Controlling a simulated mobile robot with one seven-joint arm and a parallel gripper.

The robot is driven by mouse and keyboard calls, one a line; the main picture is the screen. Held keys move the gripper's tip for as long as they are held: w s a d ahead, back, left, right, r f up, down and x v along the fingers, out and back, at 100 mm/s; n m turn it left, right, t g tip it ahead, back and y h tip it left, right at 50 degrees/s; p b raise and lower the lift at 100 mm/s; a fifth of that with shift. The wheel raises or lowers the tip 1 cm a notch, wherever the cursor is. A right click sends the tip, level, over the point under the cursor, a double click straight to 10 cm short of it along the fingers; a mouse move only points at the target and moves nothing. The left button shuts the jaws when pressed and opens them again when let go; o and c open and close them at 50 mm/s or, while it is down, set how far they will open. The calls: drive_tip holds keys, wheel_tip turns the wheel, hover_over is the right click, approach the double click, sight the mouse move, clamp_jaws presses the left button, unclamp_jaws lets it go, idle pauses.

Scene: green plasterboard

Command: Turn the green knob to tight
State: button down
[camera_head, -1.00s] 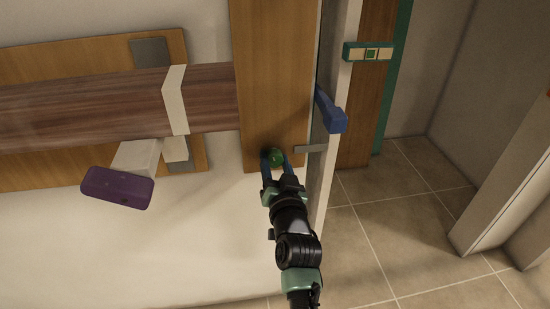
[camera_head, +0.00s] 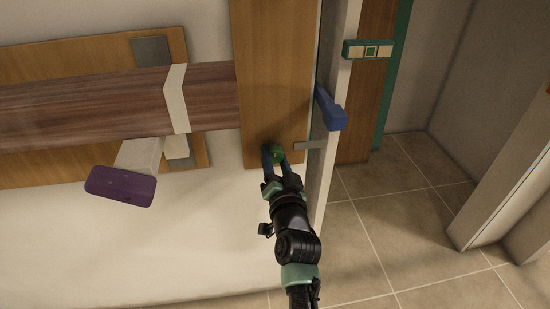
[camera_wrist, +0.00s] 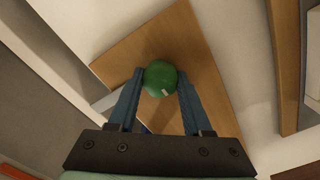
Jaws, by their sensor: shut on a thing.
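The green knob (camera_head: 277,152) is round and sits low on a vertical wooden panel (camera_head: 272,70) in the head view. In the wrist view the green knob (camera_wrist: 160,78) shows a small pale mark on its lower right face. My gripper (camera_head: 274,158) reaches up to it from below. In the wrist view my gripper (camera_wrist: 160,85) has one blue finger on each side of the knob, shut on it. The finger contact spots are partly hidden in the head view. No "tight" label can be read.
A purple block on a pale stem (camera_head: 120,187) juts out at left. A dark wooden beam (camera_head: 100,100) runs left of the panel. Open tiled floor (camera_head: 400,230) lies at right.

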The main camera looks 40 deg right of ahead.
drive_tip(key=c, duration=0.7)
unclamp_jaws()
drive_tip(key=shift+s+f, duration=0.1)
drive_tip(key=shift+f, duration=0.15)
drive_tip(key=o, duration=0.4)
drive_tip(key=shift+r, duration=0.2)
drive_tip(key=p+v, duration=0.3)
drive_tip(key=v, duration=1)
